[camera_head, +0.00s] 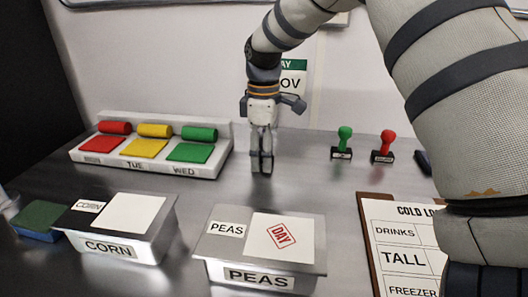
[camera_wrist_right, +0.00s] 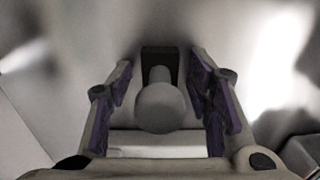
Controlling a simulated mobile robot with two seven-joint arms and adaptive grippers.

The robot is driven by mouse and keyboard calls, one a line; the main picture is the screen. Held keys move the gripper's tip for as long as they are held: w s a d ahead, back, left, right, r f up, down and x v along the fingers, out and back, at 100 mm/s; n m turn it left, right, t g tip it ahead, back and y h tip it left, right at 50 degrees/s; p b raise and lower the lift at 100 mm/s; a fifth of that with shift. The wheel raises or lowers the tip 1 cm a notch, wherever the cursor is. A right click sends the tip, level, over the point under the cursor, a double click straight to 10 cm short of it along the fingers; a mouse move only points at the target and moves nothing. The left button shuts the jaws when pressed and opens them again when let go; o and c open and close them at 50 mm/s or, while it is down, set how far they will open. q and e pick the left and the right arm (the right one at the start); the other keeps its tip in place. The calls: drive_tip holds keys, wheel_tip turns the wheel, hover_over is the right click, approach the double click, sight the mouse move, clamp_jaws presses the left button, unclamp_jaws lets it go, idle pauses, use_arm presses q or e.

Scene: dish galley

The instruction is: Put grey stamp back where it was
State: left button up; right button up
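My right gripper (camera_head: 262,166) points straight down at the counter, just right of the coloured roller tray. In the right wrist view, its two fingers (camera_wrist_right: 161,85) stand apart. A stamp with a round grey knob (camera_wrist_right: 160,108) and a dark block base (camera_wrist_right: 160,62) is between them. Narrow gaps show between the knob and the finger pads, so the gripper looks open around the stamp. In the head view, the stamp is mostly hidden by the fingers and hard to make out. My left gripper does not show clearly.
A green stamp (camera_head: 343,143) and a red stamp (camera_head: 384,147) stand to the right. The roller tray (camera_head: 215,170) is at left. In front are a CORN box (camera_head: 150,240), a PEAS box (camera_head: 308,268) marked DAY, a green-topped pad (camera_head: 40,217) and a clipboard (camera_head: 372,225).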

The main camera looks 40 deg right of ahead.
wheel_tip(320, 180, up, 12)
drive_tip(key=shift+r, duration=0.15)
idle(0.4)
